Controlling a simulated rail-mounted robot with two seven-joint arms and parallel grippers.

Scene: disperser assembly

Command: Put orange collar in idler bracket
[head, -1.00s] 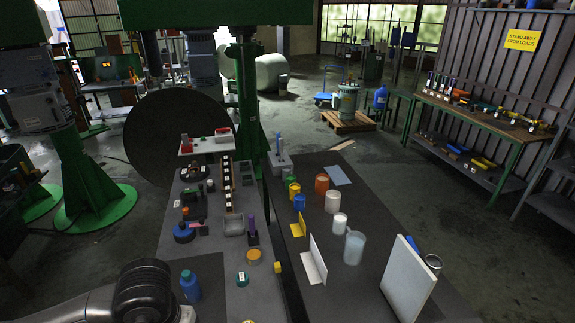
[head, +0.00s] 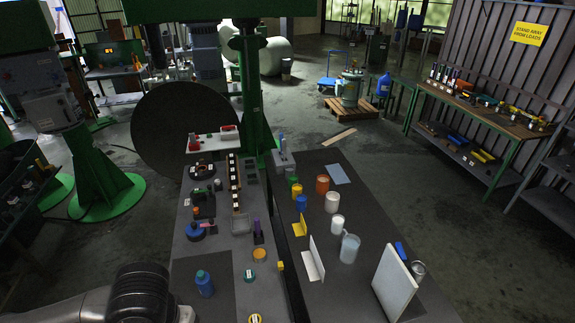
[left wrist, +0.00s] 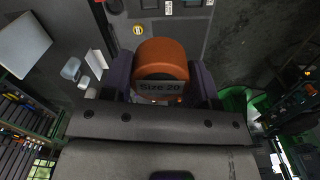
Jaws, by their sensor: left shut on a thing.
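An orange collar (left wrist: 163,62) with a dark label reading "Size 20" fills the middle of the left wrist view. My left gripper (left wrist: 163,85) is shut on it, with a purple finger on each side. In the head view only part of my left arm shows at the bottom left; its gripper and the collar are not visible there. My right gripper is in neither view. Dark fixtures stand along the left bench, one with an orange top (head: 196,212). They are too small to tell which is the idler bracket.
The right bench holds cups, a yellow angle piece (head: 300,226) and a white panel (head: 394,284). A green post (head: 251,90) stands behind.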

